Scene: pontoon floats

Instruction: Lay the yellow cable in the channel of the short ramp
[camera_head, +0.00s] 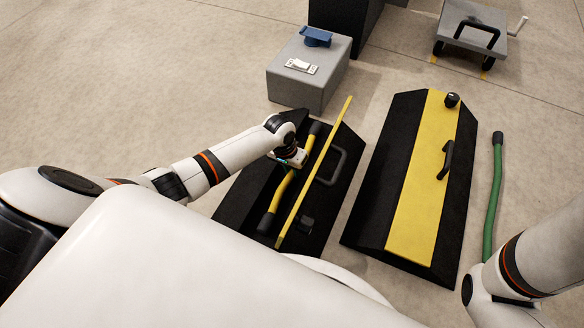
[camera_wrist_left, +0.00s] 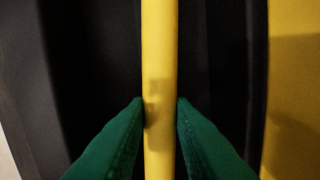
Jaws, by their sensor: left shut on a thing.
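The yellow cable (camera_head: 280,191) with black ends runs lengthwise along the open black ramp (camera_head: 240,190), left of its raised lid (camera_head: 318,170). The lid stands on edge, showing a thin yellow side and a black handle. My left gripper (camera_head: 293,160) is shut on the cable near its far half. In the left wrist view its green fingers (camera_wrist_left: 160,110) pinch the yellow cable (camera_wrist_left: 158,45) from both sides, over the dark channel (camera_wrist_left: 105,60). I cannot tell whether the cable touches the channel floor. My right gripper is out of view; only its arm shows at lower right.
A closed ramp (camera_head: 421,180) with a yellow lid and black handle lies to the right. A green cable (camera_head: 493,200) lies beyond it on the floor. A grey box (camera_head: 308,75) stands behind the open ramp, and a grey cart (camera_head: 475,25) is at the back right.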

